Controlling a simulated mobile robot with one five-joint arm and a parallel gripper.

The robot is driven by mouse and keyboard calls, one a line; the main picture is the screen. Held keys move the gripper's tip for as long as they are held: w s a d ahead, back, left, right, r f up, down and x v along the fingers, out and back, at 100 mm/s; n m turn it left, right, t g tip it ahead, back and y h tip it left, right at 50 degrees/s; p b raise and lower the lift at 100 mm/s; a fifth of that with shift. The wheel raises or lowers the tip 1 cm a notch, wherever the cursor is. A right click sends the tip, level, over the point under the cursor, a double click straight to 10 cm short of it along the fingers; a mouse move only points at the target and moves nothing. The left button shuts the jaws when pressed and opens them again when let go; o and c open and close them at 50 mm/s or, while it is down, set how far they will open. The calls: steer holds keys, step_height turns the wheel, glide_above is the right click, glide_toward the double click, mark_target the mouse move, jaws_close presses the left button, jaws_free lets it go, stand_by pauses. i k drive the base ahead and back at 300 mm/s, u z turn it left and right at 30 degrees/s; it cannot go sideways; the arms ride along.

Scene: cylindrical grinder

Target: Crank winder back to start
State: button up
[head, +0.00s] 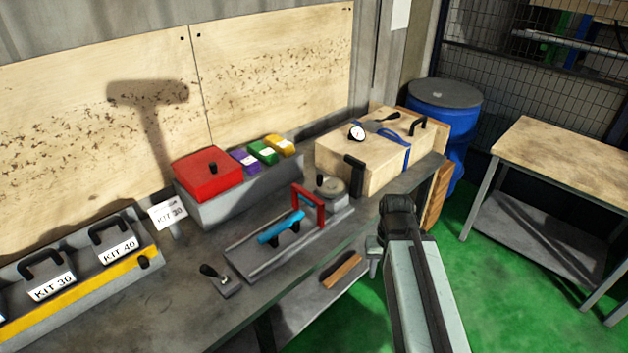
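The winder appears to be the round grey disc (330,187) with a small upright black knob (320,180) on its left side. It sits at the right end of a grey bed (243,262) on the workbench, behind a red frame (308,208). A blue cylinder (281,227) lies along the bed on black supports. My arm rises from the bottom right, and its dark joint is at the bench's front edge. A small grey part beside it seems to be my gripper (374,258), apart from and in front of the winder. Its fingers cannot be made out.
A small black-handled lever (214,276) stands left of the bed. A red box (207,174) and several coloured blocks stand behind. A wooden case (358,176) is on the right. KIT boxes (120,244) line the left.

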mark_target(328, 187)
steer(key=u, duration=0.35)
steer(key=i, duration=1)
